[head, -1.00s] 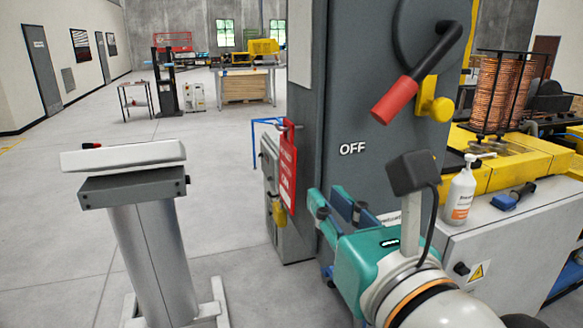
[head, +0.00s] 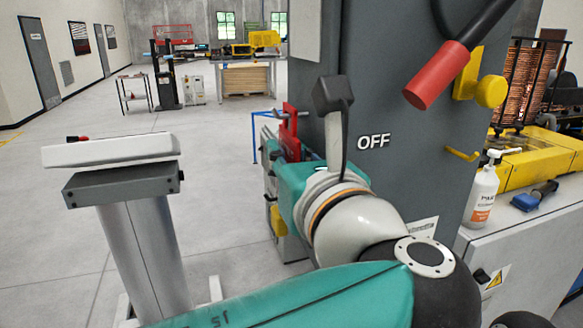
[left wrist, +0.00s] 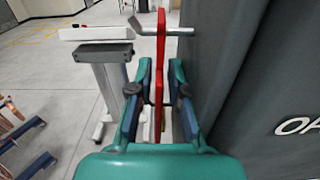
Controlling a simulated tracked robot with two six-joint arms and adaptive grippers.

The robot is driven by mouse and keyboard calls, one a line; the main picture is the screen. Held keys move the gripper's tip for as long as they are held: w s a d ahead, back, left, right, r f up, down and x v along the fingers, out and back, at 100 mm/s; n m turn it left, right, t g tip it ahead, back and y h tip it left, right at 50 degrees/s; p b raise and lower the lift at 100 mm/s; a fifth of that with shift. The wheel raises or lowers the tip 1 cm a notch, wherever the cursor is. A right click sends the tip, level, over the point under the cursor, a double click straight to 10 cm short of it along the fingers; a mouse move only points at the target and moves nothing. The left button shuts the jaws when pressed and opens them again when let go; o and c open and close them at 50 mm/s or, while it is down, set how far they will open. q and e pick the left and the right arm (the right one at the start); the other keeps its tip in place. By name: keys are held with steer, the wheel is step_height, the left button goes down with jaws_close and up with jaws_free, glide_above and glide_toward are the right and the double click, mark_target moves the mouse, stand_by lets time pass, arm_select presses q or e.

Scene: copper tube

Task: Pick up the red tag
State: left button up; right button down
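The red tag (head: 291,122) hangs beside the left edge of the grey cabinet in the head view, its lower part hidden by my left gripper. In the left wrist view the red tag (left wrist: 161,40) shows edge-on, upright, near a metal rod. My left gripper (left wrist: 161,82), teal with dark blue fingers, is open, with one finger on each side of the tag. A gap shows between the tag and each finger. In the head view its fingers are mostly hidden behind its body. My right gripper is not in view.
The grey cabinet (head: 400,190) marked OFF stands close to the right of my left gripper, with a red-handled lever (head: 437,75). A white-topped pedestal (head: 110,150) stands at left. A white bottle (head: 481,196) stands on the counter at right. The floor at left is mostly free.

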arm_select(q)
steer(key=shift+w+a, duration=0.1)
steer(key=shift+w, duration=0.05)
steer(key=shift+s+r, duration=0.2)
steer(key=shift+s, duration=0.25)
steer(key=shift+c, duration=1.6)
steer(key=shift+w+f, duration=0.1)
steer(key=shift+w, duration=0.1)
jaws_close()
steer(key=shift+r, duration=0.7)
steer(key=s+a+b, duration=0.2)
steer(key=s+a, duration=0.1)
steer(key=a, duration=0.5)
steer(key=s+a+b, duration=0.2)
steer(key=a, duration=0.7)
steer(key=shift+s, duration=0.4)
